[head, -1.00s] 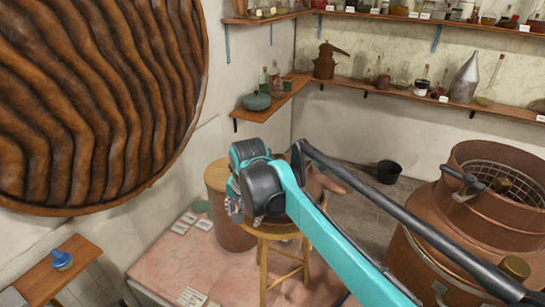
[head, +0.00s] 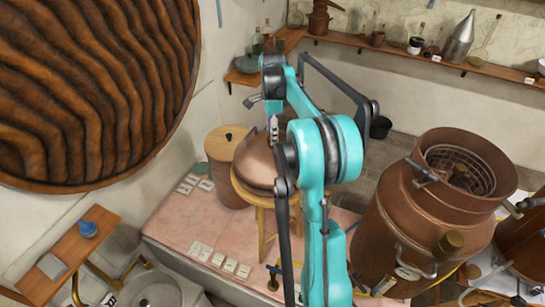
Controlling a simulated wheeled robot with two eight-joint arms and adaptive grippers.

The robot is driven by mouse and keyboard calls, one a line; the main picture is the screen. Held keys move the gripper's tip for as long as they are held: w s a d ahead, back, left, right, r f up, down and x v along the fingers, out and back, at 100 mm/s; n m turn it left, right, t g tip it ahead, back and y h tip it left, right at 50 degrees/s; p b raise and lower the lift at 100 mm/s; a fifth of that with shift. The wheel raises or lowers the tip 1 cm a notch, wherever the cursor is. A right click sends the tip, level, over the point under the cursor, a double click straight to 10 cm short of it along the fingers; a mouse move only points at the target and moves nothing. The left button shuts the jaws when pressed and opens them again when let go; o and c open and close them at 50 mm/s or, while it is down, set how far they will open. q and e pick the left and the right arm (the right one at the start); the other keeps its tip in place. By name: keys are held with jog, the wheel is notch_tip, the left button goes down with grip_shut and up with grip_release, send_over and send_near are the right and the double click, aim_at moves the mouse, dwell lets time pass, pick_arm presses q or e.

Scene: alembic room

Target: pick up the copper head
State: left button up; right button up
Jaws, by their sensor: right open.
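The copper head (head: 255,165) is a rounded brown copper piece lying on a wooden stool (head: 262,200) left of the middle in the head view. My right arm covers its right side. My right gripper (head: 272,132) hangs above and just behind the visible dome, its fingers pointing down. It is open and nothing shows between its fingers. The gap between fingertips and copper is hard to judge, and I cannot tell whether they touch. My left gripper is not in view.
A large copper pot (head: 415,215) stands to the right of the stool. A lidded copper-coloured drum (head: 225,165) stands close to its left. A pink slab (head: 185,232) with small cards lies in front. Shelves (head: 420,58) with glassware line the back walls.

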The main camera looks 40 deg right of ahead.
jog(key=shift+f, duration=1.45)
grip_shut()
jog(key=shift+r, duration=0.1)
jog(key=shift+r, duration=0.15)
jog(key=shift+d+r, duration=0.1)
jog(key=shift+r, duration=0.15)
jog(key=shift+r+b, duration=0.3)
jog(key=shift+r, duration=1.35)
jog(key=s+d+r+b, duration=0.2)
jog(key=s+d+r, duration=0.4)
jog(key=s, duration=0.3)
jog(key=shift+d+r, duration=0.4)
jog(key=shift+d, duration=0.2)
